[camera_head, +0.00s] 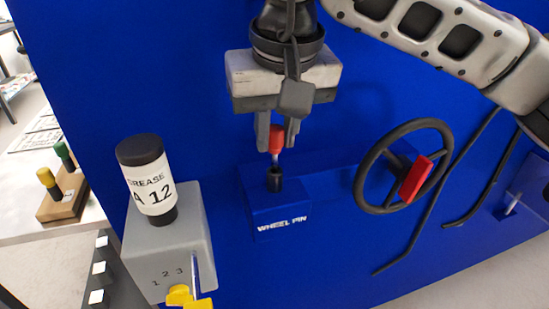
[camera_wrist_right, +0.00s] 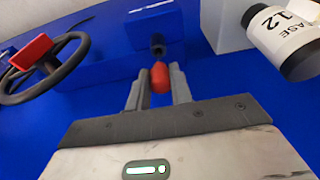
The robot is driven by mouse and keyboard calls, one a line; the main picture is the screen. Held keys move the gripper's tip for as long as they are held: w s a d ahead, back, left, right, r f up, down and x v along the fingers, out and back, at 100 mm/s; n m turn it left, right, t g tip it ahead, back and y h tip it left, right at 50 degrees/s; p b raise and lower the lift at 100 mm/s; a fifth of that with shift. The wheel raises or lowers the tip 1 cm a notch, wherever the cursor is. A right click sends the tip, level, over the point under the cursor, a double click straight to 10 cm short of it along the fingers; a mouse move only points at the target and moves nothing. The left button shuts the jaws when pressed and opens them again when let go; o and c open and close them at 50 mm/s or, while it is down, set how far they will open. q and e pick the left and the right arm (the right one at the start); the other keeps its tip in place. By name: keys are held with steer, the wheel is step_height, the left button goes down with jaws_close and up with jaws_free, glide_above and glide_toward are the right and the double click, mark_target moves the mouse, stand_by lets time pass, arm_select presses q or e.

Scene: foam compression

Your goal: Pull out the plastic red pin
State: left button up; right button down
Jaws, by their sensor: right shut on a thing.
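The red pin (camera_head: 276,142) stands upright in the middle of the head view, its dark lower part meeting a black socket on the blue block (camera_head: 280,208) labelled "WHEEL PIN". I cannot tell how deep the shaft sits in the socket. My right gripper (camera_head: 277,136) is above the block, fingers pointing down and shut on the pin's red head. The red head also shows in the right wrist view (camera_wrist_right: 160,76), between the two fingers (camera_wrist_right: 159,88), with the black socket just beyond it. My left gripper is not in view.
A black handwheel (camera_head: 361,180) with a red handle (camera_head: 415,179) is to the right of the block. A grey box (camera_head: 150,255) with a grease canister (camera_head: 150,185) and a yellow lever (camera_head: 180,295) is to the left. A blue panel (camera_head: 90,60) stands behind.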

mark_target(274, 125)
steer(key=shift+r, duration=0.25)
steer(key=shift+w+p+v, duration=0.25)
steer(key=shift+p+v, duration=0.75)
steer(key=shift+v, duration=0.15)
steer(key=shift+w+p+v, duration=0.25)
steer(key=shift+p+v, duration=0.75)
steer(key=shift+v, duration=0.2)
steer(key=shift+a+r, duration=0.1)
steer(key=shift+a, duration=0.05)
